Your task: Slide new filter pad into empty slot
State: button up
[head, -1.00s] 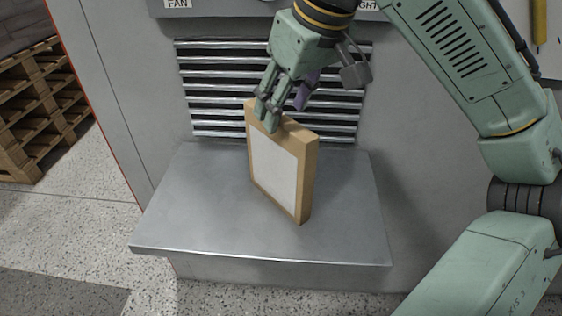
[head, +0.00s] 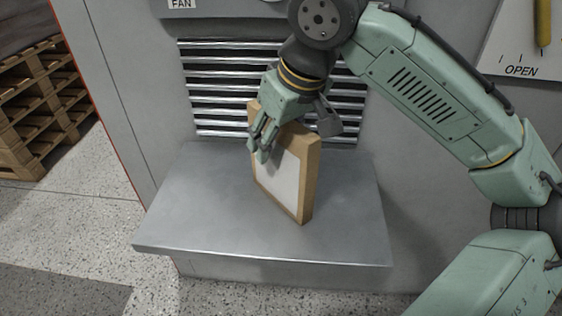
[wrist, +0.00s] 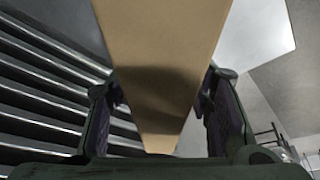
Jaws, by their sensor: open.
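The filter pad (head: 283,185), a white panel in a tan frame, stands upright on a grey metal shelf (head: 205,215). Its tan narrow edge also fills the middle of the wrist view (wrist: 165,40). My gripper (head: 264,148) is open and low over the pad's upper part, with a finger in front of its white face. In the wrist view my gripper (wrist: 163,95) has one finger on each side of the pad, with no clear grip on it. I cannot make out an empty slot in either view.
A louvred metal grille (head: 215,88) is in the grey cabinet wall behind the shelf. Wooden pallets (head: 38,110) stand at the far left. A panel marked OPEN (head: 521,71) is at the upper right. The shelf is clear left of the pad.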

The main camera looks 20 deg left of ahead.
jog(key=shift+f, duration=0.25)
jog(key=shift+c, duration=0.6)
grip_shut()
dwell(0.5)
